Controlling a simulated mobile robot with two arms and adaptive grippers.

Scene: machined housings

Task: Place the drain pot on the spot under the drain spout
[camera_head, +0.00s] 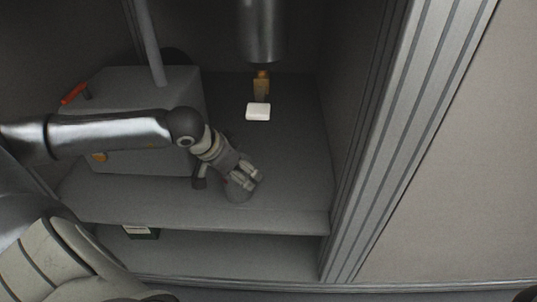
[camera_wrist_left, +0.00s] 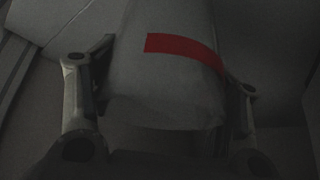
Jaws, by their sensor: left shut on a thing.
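The drain pot (camera_wrist_left: 165,85) is a grey rounded vessel with a red band; it fills the middle of the dark left wrist view. My left gripper (camera_wrist_left: 165,100) has a finger on each side of it and is shut on it. In the head view my left gripper (camera_head: 246,178) is over the front part of the cabinet shelf, and the pot (camera_head: 237,193) shows only partly beneath the fingers. The drain spout (camera_head: 261,84) is a small brass piece below a grey cylinder at the back. A white square (camera_head: 258,111) shows just below the spout. My right gripper is not in view.
A grey box-shaped housing (camera_head: 130,100) with an orange-red handle (camera_head: 73,94) stands on the left of the shelf (camera_head: 285,175), behind my left arm. A cabinet post (camera_head: 400,130) bounds the right. The shelf right of the gripper is clear.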

